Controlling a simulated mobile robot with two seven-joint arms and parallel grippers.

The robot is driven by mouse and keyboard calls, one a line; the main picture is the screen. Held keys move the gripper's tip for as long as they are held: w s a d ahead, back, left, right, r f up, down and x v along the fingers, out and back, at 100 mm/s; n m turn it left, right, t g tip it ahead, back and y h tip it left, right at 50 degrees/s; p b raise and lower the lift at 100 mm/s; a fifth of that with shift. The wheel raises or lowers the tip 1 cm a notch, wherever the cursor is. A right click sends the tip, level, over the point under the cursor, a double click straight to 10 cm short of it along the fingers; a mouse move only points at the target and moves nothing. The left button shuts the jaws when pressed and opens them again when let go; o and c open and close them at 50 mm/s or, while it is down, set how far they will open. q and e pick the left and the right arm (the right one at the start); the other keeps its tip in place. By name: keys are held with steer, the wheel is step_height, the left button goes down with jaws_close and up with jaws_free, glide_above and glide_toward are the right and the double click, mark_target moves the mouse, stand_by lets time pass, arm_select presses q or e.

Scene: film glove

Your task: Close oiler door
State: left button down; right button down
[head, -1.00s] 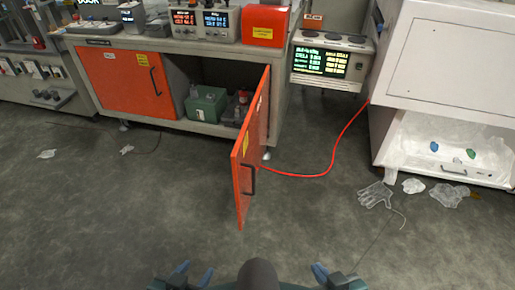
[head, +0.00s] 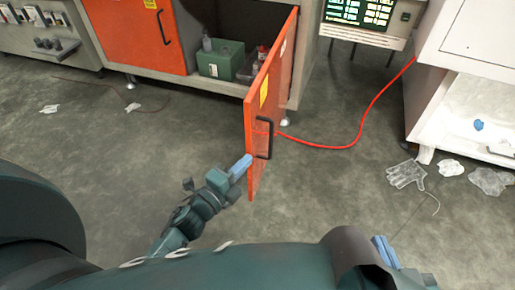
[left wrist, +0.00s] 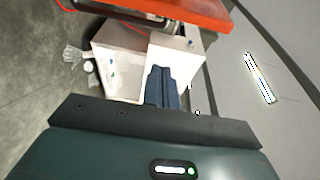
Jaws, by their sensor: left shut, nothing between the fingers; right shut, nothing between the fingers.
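The orange oiler door (head: 272,85) stands open, swung out from the cabinet toward me, with a yellow label and a black handle (head: 269,140). The opening behind it shows a green box (head: 220,62) and other small items inside. My left gripper (head: 240,167) is shut and empty, its blue fingers at the lower free edge of the door; I cannot tell whether they touch it. In the left wrist view its fingers (left wrist: 165,88) point toward an orange panel (left wrist: 190,12) at the top. My right gripper (head: 385,252) is shut and empty at the bottom, partly hidden by my arm.
A red hose (head: 345,146) runs along the floor from behind the door to the right. A white cabinet (head: 460,95) stands at right, with clear gloves (head: 407,174) on the floor before it. The closed orange door (head: 135,30) is at left. Floor between is free.

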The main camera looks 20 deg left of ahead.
mark_target(250, 138)
arm_select(q)
steer(key=w, duration=0.6)
steer(key=w+a, duration=0.1)
steer(key=w, duration=0.1)
steer(key=shift+w, duration=0.4)
steer(key=shift+a, duration=0.1)
